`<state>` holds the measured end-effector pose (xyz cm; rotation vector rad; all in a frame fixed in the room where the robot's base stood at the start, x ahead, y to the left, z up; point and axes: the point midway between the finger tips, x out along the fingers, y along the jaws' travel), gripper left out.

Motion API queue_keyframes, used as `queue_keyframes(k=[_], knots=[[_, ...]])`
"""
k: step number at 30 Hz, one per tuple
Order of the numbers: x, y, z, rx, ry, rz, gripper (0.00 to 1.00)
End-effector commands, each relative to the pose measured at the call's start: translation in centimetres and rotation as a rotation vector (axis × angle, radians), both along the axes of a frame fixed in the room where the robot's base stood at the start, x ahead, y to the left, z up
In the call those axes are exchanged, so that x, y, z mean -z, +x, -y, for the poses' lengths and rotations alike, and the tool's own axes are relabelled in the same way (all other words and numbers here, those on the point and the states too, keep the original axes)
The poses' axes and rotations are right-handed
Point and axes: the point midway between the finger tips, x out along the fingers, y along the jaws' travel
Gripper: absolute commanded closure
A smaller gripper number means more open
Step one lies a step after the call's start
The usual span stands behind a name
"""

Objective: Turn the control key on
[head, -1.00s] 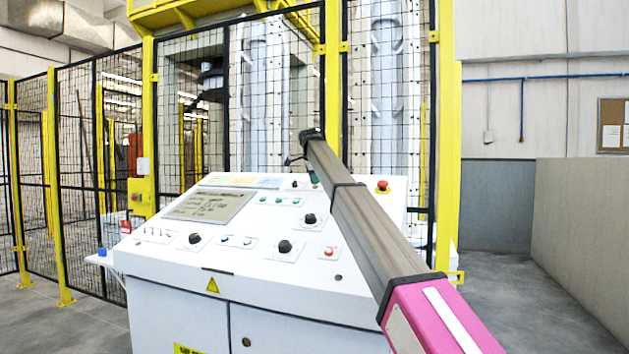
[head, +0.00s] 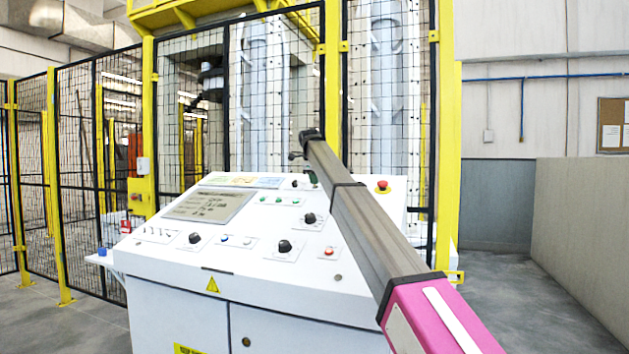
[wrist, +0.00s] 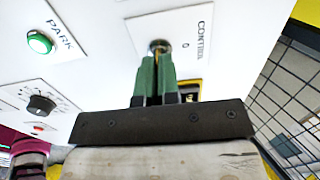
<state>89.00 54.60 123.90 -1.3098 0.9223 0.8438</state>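The control key (wrist: 160,46) sits in its round metal switch on a white plate lettered CONTROL (wrist: 203,30), with a 0 mark beside it, in the wrist view. The green fingers of my gripper (wrist: 160,60) are close together with their tips at the key, and they look shut on it. The fingers hide most of the key, so its exact angle is hard to read. In the head view my gripper (head: 313,178) is at the top back edge of the white control console (head: 270,268), and my arm hides the key there.
A green PARK button (wrist: 40,42) and a black selector knob (wrist: 41,104) are near the gripper. A red emergency button (head: 382,187) is on the console's right. A mesh fence (head: 200,110) with yellow posts stands behind. Open floor lies at the right.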

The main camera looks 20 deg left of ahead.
Motion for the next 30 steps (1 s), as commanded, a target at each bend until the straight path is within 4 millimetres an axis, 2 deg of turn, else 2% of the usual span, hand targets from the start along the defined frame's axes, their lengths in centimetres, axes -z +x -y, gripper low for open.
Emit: queue_keyframes(k=[10, 12, 13, 23, 30], knots=[[-0.1, 0.0, 0.0, 0.005, 0.002, 0.001, 1.0], [-0.1, 0.0, 0.0, 0.005, 0.002, 0.001, 0.77], [-0.1, 0.0, 0.0, 0.004, 0.002, 0.001, 0.72], [-0.1, -0.1, 0.0, 0.003, 0.001, 0.0, 0.72], [-1.9, -0.8, 0.0, 0.002, 0.002, 0.002, 0.72]])
